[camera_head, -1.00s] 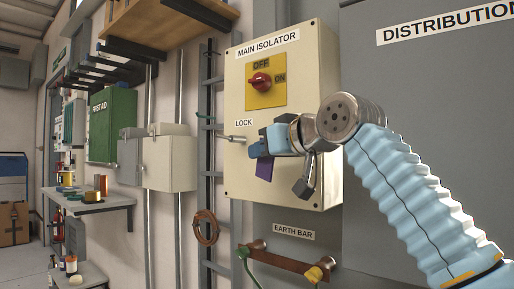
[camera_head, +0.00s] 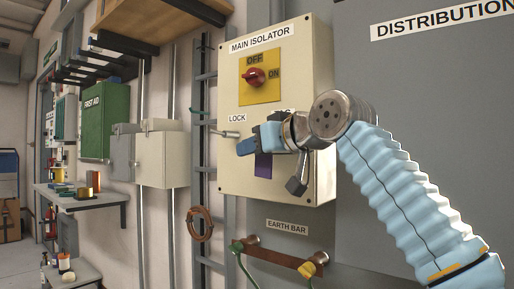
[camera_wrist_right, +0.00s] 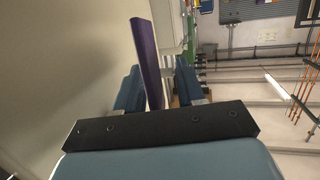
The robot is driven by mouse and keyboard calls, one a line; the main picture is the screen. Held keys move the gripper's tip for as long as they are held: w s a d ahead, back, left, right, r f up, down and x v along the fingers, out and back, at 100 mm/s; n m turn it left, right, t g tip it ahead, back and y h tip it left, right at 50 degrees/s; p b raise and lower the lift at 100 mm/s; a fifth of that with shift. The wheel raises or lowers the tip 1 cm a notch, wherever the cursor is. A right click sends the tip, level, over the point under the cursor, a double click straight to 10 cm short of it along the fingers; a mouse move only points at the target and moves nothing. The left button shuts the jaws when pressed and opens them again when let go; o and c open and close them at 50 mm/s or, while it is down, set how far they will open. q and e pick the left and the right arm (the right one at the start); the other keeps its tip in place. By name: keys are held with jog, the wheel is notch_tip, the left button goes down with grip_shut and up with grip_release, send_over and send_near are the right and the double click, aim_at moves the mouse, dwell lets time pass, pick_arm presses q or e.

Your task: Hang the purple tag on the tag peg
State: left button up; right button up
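The purple tag (camera_head: 263,166) hangs upright below my right gripper (camera_head: 258,142), in front of the cream isolator box (camera_head: 310,70). In the right wrist view, the tag (camera_wrist_right: 148,62) stands edge-on between the two blue fingers of the right gripper (camera_wrist_right: 160,88). The fingers are apart, with a gap between the tag and the right-hand finger, so the gripper looks open around it. The tag peg and most of its label are hidden behind the gripper in the head view. I cannot tell whether the tag is on the peg. My left gripper is not in view.
The red switch (camera_head: 255,76) sits above the gripper on the box. A metal lock hasp (camera_head: 226,133) sticks out just left of the fingertips. The earth bar (camera_head: 275,256) with its clamps is below. The large grey distribution cabinet (camera_head: 420,100) is to the right.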

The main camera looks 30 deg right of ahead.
jog(key=v, duration=1.4)
jog(key=shift+b, duration=0.3)
jog(key=shift+d+f, duration=0.1)
